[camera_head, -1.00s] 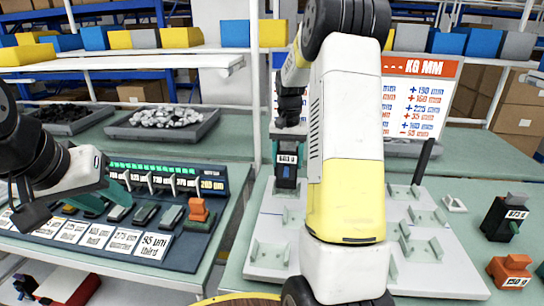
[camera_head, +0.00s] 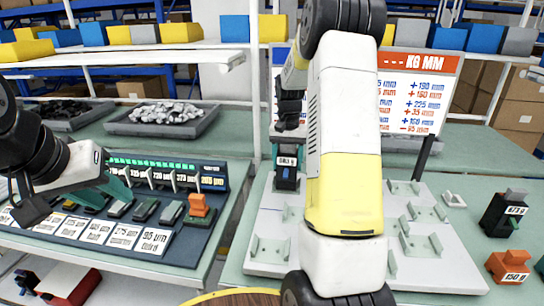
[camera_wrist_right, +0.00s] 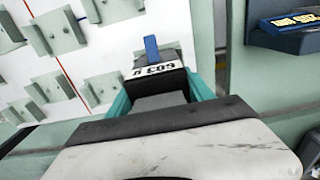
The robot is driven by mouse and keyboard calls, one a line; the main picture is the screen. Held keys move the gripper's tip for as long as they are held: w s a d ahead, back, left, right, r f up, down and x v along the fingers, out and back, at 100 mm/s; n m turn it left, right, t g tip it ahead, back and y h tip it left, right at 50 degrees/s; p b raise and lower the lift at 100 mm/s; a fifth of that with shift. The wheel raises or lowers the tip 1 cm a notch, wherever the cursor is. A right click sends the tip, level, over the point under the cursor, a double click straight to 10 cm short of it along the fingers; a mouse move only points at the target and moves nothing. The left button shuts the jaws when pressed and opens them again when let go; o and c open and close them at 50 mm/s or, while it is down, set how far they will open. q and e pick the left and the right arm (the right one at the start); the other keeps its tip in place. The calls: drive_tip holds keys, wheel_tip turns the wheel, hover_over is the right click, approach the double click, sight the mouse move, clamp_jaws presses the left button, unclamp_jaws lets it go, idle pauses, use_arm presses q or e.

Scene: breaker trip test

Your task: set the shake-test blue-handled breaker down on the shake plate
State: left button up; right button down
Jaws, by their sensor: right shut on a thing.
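The blue-handled breaker (camera_head: 286,173) is a dark block with a white label, over the far left part of the shake plate. It also shows in the wrist view, with its blue handle (camera_wrist_right: 151,47) up. My right gripper (camera_wrist_right: 165,92) is shut on it, one teal finger on each side. The shake plate (camera_head: 270,228) is a pale slab with several grey-green brackets; my right arm hides its middle. I cannot tell whether the breaker touches the plate. My left gripper (camera_head: 116,187) is over the dark panel at left, its jaw gap unclear.
The dark panel (camera_head: 212,228) holds several breakers, one orange-handled, above white cards. Right of the plate are a black breaker (camera_head: 503,215), an orange one (camera_head: 510,266) and a small pale bracket (camera_head: 453,199). A dark post (camera_head: 424,152) stands at the plate's far right. Grey trays (camera_head: 165,120) lie behind.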

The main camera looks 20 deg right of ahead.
drive_tip(key=shift+f, duration=0.4)
drive_tip(key=shift+c, duration=1.6)
unclamp_jaws()
drive_tip(key=shift+r, duration=3.9)
